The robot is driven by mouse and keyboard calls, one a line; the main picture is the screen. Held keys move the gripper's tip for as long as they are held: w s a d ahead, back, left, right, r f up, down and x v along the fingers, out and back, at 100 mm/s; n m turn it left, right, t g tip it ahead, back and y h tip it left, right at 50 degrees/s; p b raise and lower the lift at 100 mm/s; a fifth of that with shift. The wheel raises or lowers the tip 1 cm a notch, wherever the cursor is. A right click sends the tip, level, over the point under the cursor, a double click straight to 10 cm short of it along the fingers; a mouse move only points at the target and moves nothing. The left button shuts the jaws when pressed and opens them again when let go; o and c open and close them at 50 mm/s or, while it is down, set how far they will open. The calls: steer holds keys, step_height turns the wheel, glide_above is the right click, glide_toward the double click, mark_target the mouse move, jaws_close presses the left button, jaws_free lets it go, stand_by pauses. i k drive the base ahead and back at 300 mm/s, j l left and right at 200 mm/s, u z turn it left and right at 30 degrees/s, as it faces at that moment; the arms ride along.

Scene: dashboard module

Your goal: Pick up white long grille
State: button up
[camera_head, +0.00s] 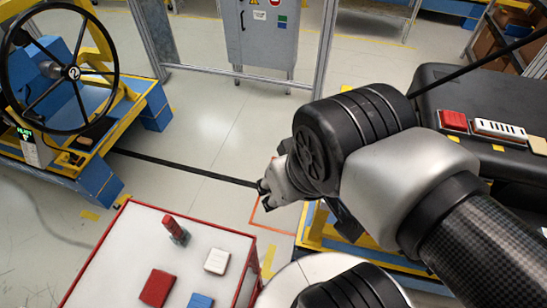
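The white long grille (499,131) is a narrow white block with a row of dark slots. It sits on the black dashboard module (481,95) at the right, between a red block and a beige block. My arm spans the right half of the view, in front of part of the module. My gripper (266,194) is at the centre of the picture, well left of the grille and apart from it. It is small and partly hidden behind my wrist, and I cannot see whether its fingers are open.
A red block (453,121) and a beige block (538,145) flank the grille closely. A red-edged white table (128,246) at lower left holds several coloured pieces. A blue and yellow steering wheel stand (146,111) is at left. Floor between is clear.

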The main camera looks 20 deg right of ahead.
mark_target(513, 134)
steer(key=z, duration=2.35)
steer(key=l+u, duration=0.1)
steer(key=u, duration=0.85)
steer(key=k+l+u, duration=0.1)
steer(key=u, duration=0.35)
steer(key=k+u, duration=0.1)
steer(key=u, duration=0.85)
steer(key=k+l+u, duration=0.1)
steer(key=u, duration=0.3)
steer(key=k+u, duration=0.45)
steer(key=k+j+u, duration=0.1)
steer(key=u, duration=0.3)
steer(key=k+j+u, duration=0.15)
steer(key=u, duration=0.25)
steer(key=k+j+u, duration=0.2)
steer(key=u, duration=0.2)
steer(key=k+l+u, duration=0.2)
steer(key=u, duration=0.3)
steer(key=k+l+u, duration=0.15)
steer(key=u, duration=0.3)
steer(key=k+u, duration=0.25)
steer(key=u, duration=0.25)
steer(key=k+u, duration=0.25)
steer(key=u, duration=0.25)
steer(key=k+z, duration=0.2)
steer(key=z, duration=4.3)
